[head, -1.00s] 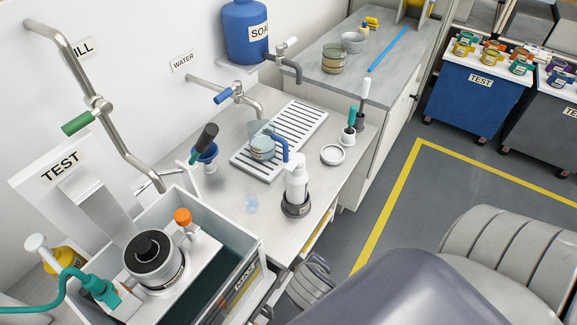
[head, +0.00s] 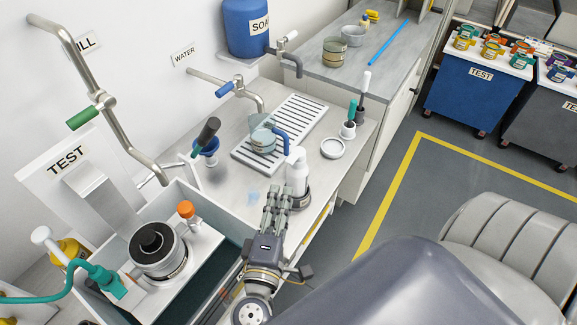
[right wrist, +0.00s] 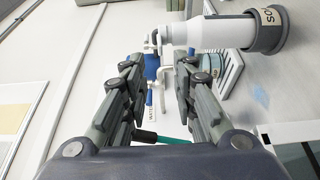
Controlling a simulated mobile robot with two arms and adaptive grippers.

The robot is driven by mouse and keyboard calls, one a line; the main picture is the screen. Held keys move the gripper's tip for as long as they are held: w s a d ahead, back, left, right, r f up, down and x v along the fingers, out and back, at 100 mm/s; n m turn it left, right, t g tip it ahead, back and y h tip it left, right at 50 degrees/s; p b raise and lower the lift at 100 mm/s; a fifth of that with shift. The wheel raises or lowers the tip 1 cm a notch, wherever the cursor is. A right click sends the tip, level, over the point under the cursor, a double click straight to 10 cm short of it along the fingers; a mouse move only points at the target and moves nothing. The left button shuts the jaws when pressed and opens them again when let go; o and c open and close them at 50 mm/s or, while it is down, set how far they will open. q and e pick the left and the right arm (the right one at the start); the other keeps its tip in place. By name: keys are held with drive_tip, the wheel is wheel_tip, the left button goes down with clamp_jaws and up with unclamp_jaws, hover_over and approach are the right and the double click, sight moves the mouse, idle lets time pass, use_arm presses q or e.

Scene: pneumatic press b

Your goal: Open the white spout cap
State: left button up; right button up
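A white bottle (head: 297,176) with a dark base stands upright at the counter's front edge in the head view. Its small white top (head: 296,153) is the likely spout cap, but its detail is too small to tell. In the right wrist view the bottle (right wrist: 228,34) lies sideways across the top, its dark base (right wrist: 267,32) to the right. My right gripper (head: 277,188) is in front of the bottle, overlapping its lower left side in the head view. Its fingers (right wrist: 157,72) are apart with nothing between them. My left gripper is out of view.
A slatted drain tray (head: 293,112) with a glass cup (head: 263,141) is behind the bottle. A white dish (head: 333,148) and brush holders are to its right.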

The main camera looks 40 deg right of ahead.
sight(290, 164)
drive_tip(key=p+x, duration=0.3)
drive_tip(key=x, duration=0.5)
drive_tip(key=shift+w+d+r, duration=0.1)
drive_tip(key=shift+w+d, duration=0.15)
drive_tip(key=shift+d, duration=0.05)
drive_tip(key=shift+w+d, duration=0.35)
clamp_jaws()
